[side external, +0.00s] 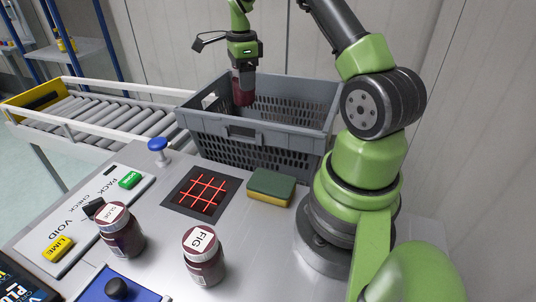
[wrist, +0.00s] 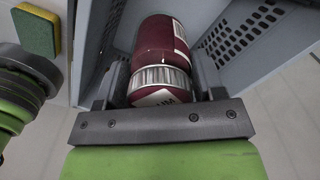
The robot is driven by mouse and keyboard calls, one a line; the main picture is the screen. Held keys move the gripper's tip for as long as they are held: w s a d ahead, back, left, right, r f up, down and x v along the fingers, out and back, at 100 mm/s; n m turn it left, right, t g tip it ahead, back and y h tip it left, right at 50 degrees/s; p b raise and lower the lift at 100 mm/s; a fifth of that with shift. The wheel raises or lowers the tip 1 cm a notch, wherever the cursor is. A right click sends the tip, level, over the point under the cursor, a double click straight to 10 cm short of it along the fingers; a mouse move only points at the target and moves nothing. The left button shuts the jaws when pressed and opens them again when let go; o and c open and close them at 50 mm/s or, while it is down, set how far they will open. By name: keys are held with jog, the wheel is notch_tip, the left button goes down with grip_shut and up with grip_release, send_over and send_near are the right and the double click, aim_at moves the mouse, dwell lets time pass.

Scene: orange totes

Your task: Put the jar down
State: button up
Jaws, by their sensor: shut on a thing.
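My gripper (side external: 243,74) is shut on a dark red jar (side external: 243,92). The jar hangs below the fingers within the left part of the grey crate (side external: 262,135), near its back wall. In the wrist view the jar (wrist: 160,45) sits between the two fingers, with a pale label band and part of a barcode showing. The crate's slotted walls (wrist: 250,30) show around it. The jar's bottom appears below the crate's rim; I cannot tell whether it touches the crate floor.
Two more dark jars, one labelled FIG (side external: 204,262) and one at left (side external: 123,238), stand on the table. A green and yellow sponge (side external: 270,188) and a red-lined grid pad (side external: 200,192) lie before the crate. A roller conveyor (side external: 95,115) is behind left.

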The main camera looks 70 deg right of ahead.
notch_tip(320, 180, down, 20)
jog(key=shift+f, duration=0.2)
dwell(0.4)
jog(key=o, duration=1.2)
jog(key=shift+a+f, duration=0.1)
jog(key=shift+c, duration=0.2)
